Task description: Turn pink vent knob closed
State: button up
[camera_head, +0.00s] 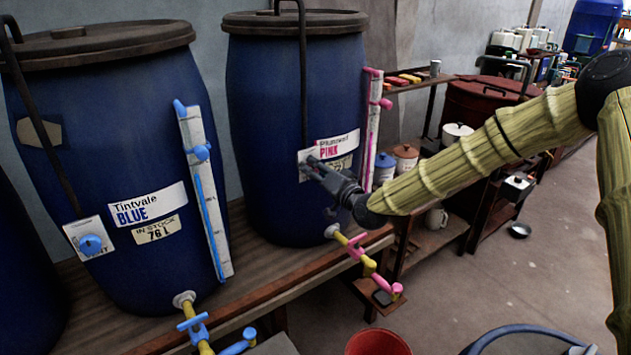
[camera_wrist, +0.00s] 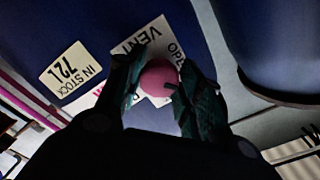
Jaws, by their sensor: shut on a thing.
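The pink vent knob (camera_wrist: 159,78) sits on a white vent plate (camera_wrist: 157,36) on the front of a blue vat (camera_head: 268,110) labelled PINK. My gripper (camera_wrist: 157,92) is shut on the knob, one finger on each side of it in the wrist view. In the head view my gripper (camera_head: 311,165) reaches the vent plate from the right and hides the knob. Which way the knob is turned cannot be told.
Another vat (camera_head: 100,150), labelled BLUE, stands to the left with its own blue vent knob (camera_head: 90,244). A pink sight gauge (camera_head: 373,130) and a pink-handled tap (camera_head: 365,262) are close to my gripper. A red bucket (camera_head: 377,342) stands below. Open floor lies at the right.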

jog(key=shift+m+b, duration=3.75)
jog(key=shift+m, duration=0.35)
jog(key=shift+o, duration=0.2)
jog(key=shift+c, duration=0.2)
jog(key=o, duration=1)
jog(key=shift+o, duration=0.2)
jog(key=shift+r, duration=0.1)
jog(key=v, duration=1.2)
